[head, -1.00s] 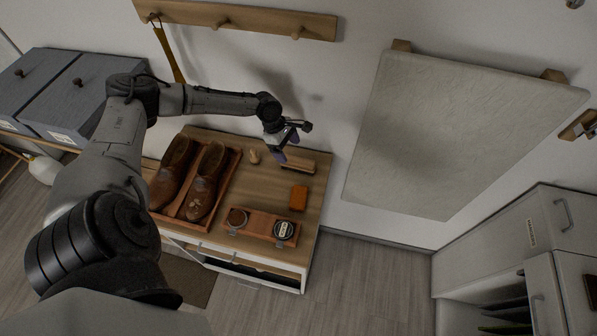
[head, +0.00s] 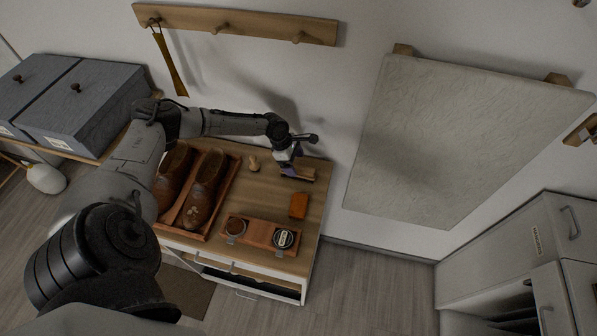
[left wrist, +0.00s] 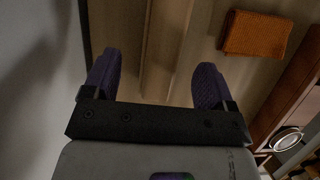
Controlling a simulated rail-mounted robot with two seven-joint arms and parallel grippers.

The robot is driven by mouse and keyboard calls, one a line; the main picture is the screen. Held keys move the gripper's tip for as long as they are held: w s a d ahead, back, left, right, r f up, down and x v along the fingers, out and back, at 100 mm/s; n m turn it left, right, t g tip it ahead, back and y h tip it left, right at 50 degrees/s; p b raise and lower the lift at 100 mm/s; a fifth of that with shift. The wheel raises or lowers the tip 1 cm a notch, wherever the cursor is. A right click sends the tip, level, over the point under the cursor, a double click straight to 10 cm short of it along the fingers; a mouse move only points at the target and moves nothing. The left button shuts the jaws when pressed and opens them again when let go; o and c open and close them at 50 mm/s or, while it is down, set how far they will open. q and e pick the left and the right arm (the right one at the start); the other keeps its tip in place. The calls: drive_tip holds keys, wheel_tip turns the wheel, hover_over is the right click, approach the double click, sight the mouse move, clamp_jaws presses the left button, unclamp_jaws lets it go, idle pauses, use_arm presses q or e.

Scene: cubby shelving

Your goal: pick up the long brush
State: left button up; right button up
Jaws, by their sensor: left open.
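The long brush (head: 306,175) lies on the wooden cabinet top near its back edge; my left gripper hides part of it in the head view. My left gripper (head: 289,170) is open, with its purple fingers low over the brush. In the left wrist view, the brush's long wooden body (left wrist: 165,50) runs between the two spread fingers (left wrist: 152,78), with a gap to each. I cannot tell how far the fingertips are above the top. My right gripper is not in view.
A tray (head: 259,233) holds two round tins, and another (head: 228,192) holds brown shoes. The wall is close behind.

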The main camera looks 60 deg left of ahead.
sight(297, 167)
use_arm(q)
drive_tip(key=x, duration=0.5)
drive_tip(key=shift+s+d+b, duration=0.15)
drive_tip(key=shift+b, duration=0.15)
drive_tip(key=shift+r, duration=0.1)
drive_tip(key=shift+c, duration=0.2)
drive_tip(key=c, duration=1)
wheel_tip(297, 167, up, 4)
drive_tip(key=shift+f+p, duration=0.1)
drive_tip(key=shift+p, duration=0.35)
drive_tip(key=shift+s+d+r+p, duration=0.15)
drive_tip(key=shift+s+d+r, duration=0.05)
drive_tip(key=shift+r, duration=0.15)
drive_tip(key=shift+s+d+r+p, duration=0.15)
drive_tip(key=shift+s+d+r, duration=0.1)
drive_tip(key=shift+r, duration=0.1)
drive_tip(key=s+d+r, duration=0.2)
drive_tip(key=s+d+r+p, duration=0.1)
drive_tip(key=s+d+r, duration=0.1)
drive_tip(key=d, duration=0.1)
drive_tip(key=s+d+r, duration=0.1)
drive_tip(key=s+d, duration=0.1)
drive_tip(key=s, duration=0.1)
drive_tip(key=shift+d+r+p, duration=0.35)
drive_tip(key=shift+r+p, duration=0.05)
